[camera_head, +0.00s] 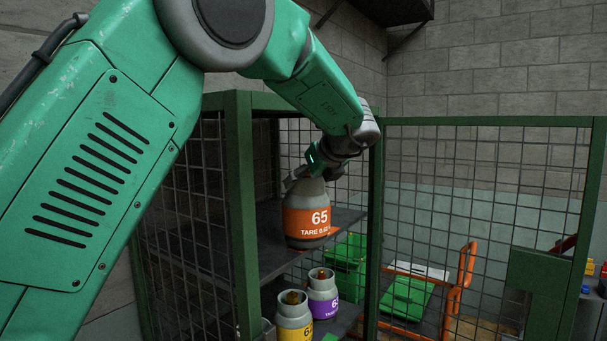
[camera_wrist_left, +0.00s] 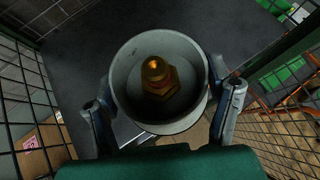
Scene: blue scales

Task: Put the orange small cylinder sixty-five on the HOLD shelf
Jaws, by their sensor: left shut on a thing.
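The small grey cylinder with an orange band marked 65 (camera_head: 307,222) is upright inside the mesh cage, at the upper shelf (camera_head: 268,252). I cannot tell whether its base touches that shelf. My left gripper (camera_head: 317,178) is shut on the cylinder's top collar. In the left wrist view, its fingers (camera_wrist_left: 163,103) lie on both sides of the round collar (camera_wrist_left: 127,105), with the brass valve inside it. No HOLD sign is readable, so I cannot tell which shelf bears that name. My right gripper is not in view.
Below, a purple-banded cylinder (camera_head: 323,295) and a yellow-banded cylinder (camera_head: 294,317) stand on the lower level. The green cage post (camera_head: 240,190) is left of the held cylinder; the mesh door (camera_head: 480,215) stands open at right. A green crate (camera_head: 346,255) and an orange trolley (camera_head: 465,265) are behind the mesh.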

